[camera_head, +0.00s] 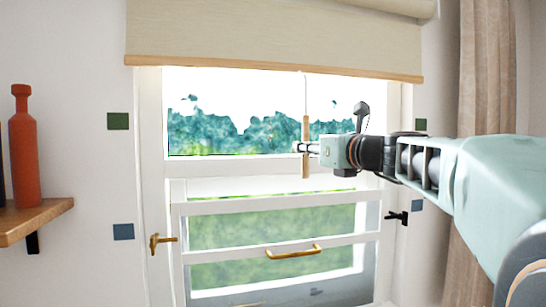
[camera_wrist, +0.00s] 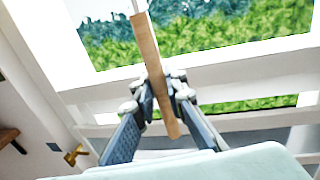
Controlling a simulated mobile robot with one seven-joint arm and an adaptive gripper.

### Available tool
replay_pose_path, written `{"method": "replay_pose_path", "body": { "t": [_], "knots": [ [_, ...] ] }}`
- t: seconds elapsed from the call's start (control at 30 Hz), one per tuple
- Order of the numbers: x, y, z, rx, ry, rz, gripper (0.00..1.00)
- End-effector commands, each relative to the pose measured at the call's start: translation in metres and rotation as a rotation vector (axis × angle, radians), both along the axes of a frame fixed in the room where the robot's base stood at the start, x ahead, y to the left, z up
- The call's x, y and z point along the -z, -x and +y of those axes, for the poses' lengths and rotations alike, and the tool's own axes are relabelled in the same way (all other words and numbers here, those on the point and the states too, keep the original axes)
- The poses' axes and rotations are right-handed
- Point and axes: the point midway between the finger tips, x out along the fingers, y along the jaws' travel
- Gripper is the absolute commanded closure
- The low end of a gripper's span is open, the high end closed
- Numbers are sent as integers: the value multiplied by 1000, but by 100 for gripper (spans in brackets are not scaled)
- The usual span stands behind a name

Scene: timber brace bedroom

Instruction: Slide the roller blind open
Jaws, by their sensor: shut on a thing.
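The beige roller blind (camera_head: 275,35) hangs over the top of the window, with a wooden bar (camera_head: 280,66) along its lower edge. A thin cord runs down from the blind to a wooden pull handle (camera_head: 306,130). My gripper (camera_head: 301,148) is shut on this handle, well below the blind's bar. In the wrist view the wooden handle (camera_wrist: 150,62) stands tilted between the two fingers of my gripper (camera_wrist: 160,92), and its lower end sticks out past them. Most of the window below the blind is uncovered.
A white window frame with a brass handle (camera_head: 293,252) and a brass latch (camera_head: 161,240) lies behind. A wooden shelf (camera_head: 40,220) with a red bottle (camera_head: 24,145) juts out at left. A beige curtain (camera_head: 484,75) hangs at right, behind my arm.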

Motion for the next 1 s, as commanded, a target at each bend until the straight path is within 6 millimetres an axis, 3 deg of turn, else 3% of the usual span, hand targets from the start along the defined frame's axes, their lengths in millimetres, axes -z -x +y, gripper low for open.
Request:
{"method": "replay_pose_path", "body": {
  "t": [0.03, 0.1, 0.5, 0.7, 1.0],
  "knots": [
    [-22, 0, 1, -1, 1, -6, 100],
    [-39, 0, 1, -1, 0, -7, 100],
    [-115, 0, 0, 0, 0, -4, 100],
    [-137, 0, 0, 0, 1, -4, 100],
    [-149, 0, 0, 0, -1, -2, 100]
  ]
}}
